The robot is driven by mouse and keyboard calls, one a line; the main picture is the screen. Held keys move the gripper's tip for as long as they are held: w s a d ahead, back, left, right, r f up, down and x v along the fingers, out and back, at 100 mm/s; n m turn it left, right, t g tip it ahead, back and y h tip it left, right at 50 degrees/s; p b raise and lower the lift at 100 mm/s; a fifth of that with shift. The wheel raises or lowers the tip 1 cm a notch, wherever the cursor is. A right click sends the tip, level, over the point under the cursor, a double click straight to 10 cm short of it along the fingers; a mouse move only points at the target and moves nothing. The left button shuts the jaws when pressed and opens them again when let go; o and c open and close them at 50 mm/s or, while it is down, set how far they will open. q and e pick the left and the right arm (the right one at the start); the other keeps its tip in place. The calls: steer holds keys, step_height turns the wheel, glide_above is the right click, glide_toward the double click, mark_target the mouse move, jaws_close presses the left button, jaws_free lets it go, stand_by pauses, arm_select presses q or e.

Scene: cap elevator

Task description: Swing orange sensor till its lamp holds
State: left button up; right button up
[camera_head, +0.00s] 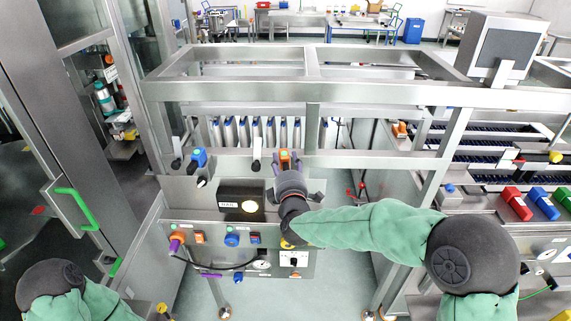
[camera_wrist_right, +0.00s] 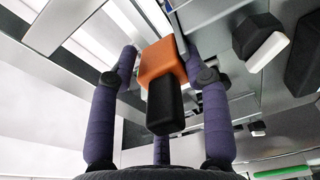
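The orange sensor (camera_head: 285,157) sits on the rail of the metal frame, just beyond my right gripper (camera_head: 287,170) in the head view. In the right wrist view, the sensor (camera_wrist_right: 163,62) is an orange block with a black part toward me. The right gripper's two fingers (camera_wrist_right: 160,58) stand on either side of it, tips close to its sides; firm contact is not clear.
A blue sensor (camera_head: 199,158) and a black-and-white one (camera_head: 257,154) sit left along the same rail. A panel with knobs and a cable (camera_head: 232,240) lies below. A monitor (camera_head: 502,46) stands upper right. Red and blue bins (camera_head: 517,203) are at right.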

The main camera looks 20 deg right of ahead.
steer(key=shift+f, duration=0.15)
steer(key=shift+s+a, duration=0.1)
steer(key=shift+s, duration=0.2)
steer(key=s+a, duration=0.1)
steer(key=s, duration=1)
steer(key=shift+s+a, duration=0.15)
steer(key=shift+a, duration=0.2)
steer(key=s+a+f+m+g+y+b, duration=0.15)
steer(key=f+m+g, duration=0.25)
steer(key=f, duration=1.3)
steer(key=s+a+f+m+g+y+b, duration=0.1)
steer(key=a+f+m+g+y+b, duration=0.25)
steer(key=f, duration=1.35)
steer(key=s+a+f+m+g+y+b, duration=0.1)
steer(key=s+f+m+g, duration=0.9)
steer(key=s+f, duration=1)
steer(key=shift+a+f+m+y+b, duration=0.4)
steer(key=shift+a+f+m+b, duration=0.25)
steer(key=shift+f+b, duration=0.3)
